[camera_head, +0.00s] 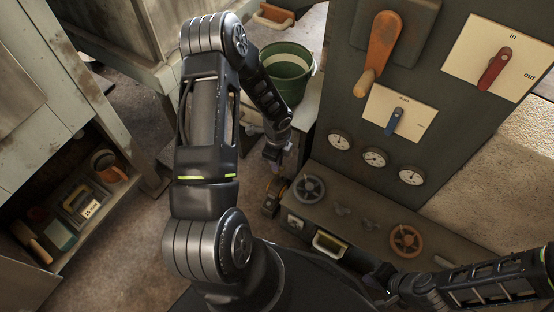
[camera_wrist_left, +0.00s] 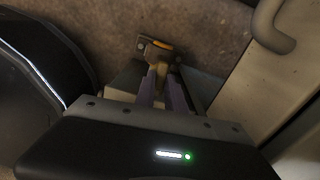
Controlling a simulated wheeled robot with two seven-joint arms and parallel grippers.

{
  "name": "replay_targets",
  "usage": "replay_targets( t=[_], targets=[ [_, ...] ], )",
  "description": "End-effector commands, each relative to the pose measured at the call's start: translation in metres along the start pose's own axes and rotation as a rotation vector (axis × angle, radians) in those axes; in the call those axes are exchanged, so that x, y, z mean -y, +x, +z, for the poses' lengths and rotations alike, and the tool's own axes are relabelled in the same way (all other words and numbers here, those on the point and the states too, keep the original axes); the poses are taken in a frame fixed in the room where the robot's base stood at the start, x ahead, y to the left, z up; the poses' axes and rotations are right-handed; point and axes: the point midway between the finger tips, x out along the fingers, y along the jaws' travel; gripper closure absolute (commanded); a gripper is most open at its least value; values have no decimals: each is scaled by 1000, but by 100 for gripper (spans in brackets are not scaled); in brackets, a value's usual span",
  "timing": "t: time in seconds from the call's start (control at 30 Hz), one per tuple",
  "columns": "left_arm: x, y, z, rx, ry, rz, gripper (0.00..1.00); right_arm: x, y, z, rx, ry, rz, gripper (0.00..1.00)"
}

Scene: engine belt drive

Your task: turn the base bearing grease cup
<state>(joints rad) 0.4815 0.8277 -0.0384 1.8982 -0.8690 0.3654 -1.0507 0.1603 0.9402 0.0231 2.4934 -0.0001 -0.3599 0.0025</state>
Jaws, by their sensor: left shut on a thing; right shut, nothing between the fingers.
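The base bearing (camera_head: 272,194) is a small dark and brass-coloured fitting low at the left end of the control bench. My left gripper (camera_head: 274,158) reaches down to it from above. In the left wrist view, the fingers (camera_wrist_left: 163,72) are shut on a small brass-coloured piece, the grease cup (camera_wrist_left: 161,46). The fingertips partly hide the cup, and its turned angle cannot be told. My right gripper (camera_head: 384,274) is shut and empty at the lower right, near the front of the bench; its fingertips are hard to make out.
The bench carries a grey handwheel (camera_head: 308,187) and a rusty handwheel (camera_head: 406,241). Behind it a panel has an orange lever (camera_head: 378,50), red and blue levers, and gauges. A green bucket (camera_head: 287,75) stands behind the left arm. A shelf with tools (camera_head: 85,200) is at left.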

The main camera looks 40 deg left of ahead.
Motion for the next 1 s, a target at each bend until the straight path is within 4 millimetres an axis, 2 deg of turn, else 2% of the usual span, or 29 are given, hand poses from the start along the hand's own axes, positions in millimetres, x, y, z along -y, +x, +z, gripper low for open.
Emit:
replay_targets(
  t=[0.3, 0.73, 0.77, 1.0],
  targets=[
    [0, 0, 0, 0, 110, -1, 100, 3, -5, 2, 4, -3, -2, 100],
    [0, 0, 0, 1, 122, -1, 100, 3, -5, 2, 4, -2, -2, 100],
    [0, 0, 0, 1, 121, -1, 83, 3, -5, 2, 4, -2, -2, 100],
    [0, 0, 0, 1, 120, -1, 64, 3, -5, 2, 4, -2, -2, 100]
  ],
)
